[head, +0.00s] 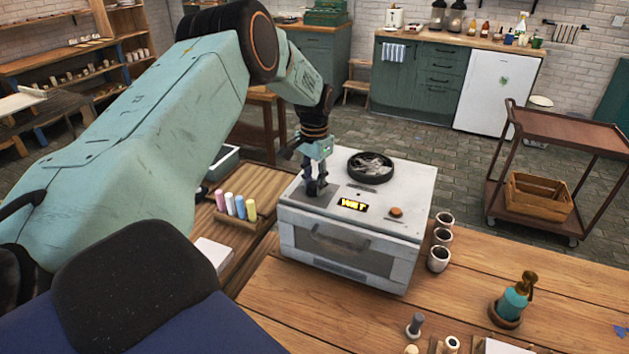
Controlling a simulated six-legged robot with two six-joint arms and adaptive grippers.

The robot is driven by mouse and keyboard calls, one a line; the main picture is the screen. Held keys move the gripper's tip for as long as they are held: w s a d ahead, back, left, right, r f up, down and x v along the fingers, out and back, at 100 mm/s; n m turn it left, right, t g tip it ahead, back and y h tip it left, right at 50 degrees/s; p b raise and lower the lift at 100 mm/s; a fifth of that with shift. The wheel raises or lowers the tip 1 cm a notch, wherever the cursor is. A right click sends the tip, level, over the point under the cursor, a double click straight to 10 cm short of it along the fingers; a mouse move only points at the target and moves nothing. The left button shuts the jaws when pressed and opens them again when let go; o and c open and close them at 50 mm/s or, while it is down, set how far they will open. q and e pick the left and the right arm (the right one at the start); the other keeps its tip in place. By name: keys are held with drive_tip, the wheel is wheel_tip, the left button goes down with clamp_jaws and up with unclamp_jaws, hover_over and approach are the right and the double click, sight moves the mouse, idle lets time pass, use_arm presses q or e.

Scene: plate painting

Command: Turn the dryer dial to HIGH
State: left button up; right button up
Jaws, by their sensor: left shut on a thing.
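The dryer (407,184) is a pale grey-white box on the wooden table. Its top carries a small yellow-on-black display (353,205) that appears to read WET, and a small orange-brown knob (396,211) at the front right. My left gripper (316,188) points down onto the top's left part, over a dark patch. It is shut on what I take to be the dryer dial, which the fingers hide. The dial's setting cannot be read. My right gripper is not in view.
A teal pump bottle (513,303) is at right. A cart (570,130) stands beyond the table.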

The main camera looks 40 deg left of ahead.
sight(314, 185)
use_arm(q)
drive_tip(key=m, duration=0.5)
drive_tip(key=shift+m, duration=0.3)
idle(0.4)
drive_tip(key=o, duration=1.2)
drive_tip(key=shift+w, duration=0.1)
drive_tip(key=shift+c, duration=0.2)
drive_tip(key=shift+r, duration=0.1)
wheel_tip(314, 185, up, 12)
drive_tip(key=shift+f, duration=0.2)
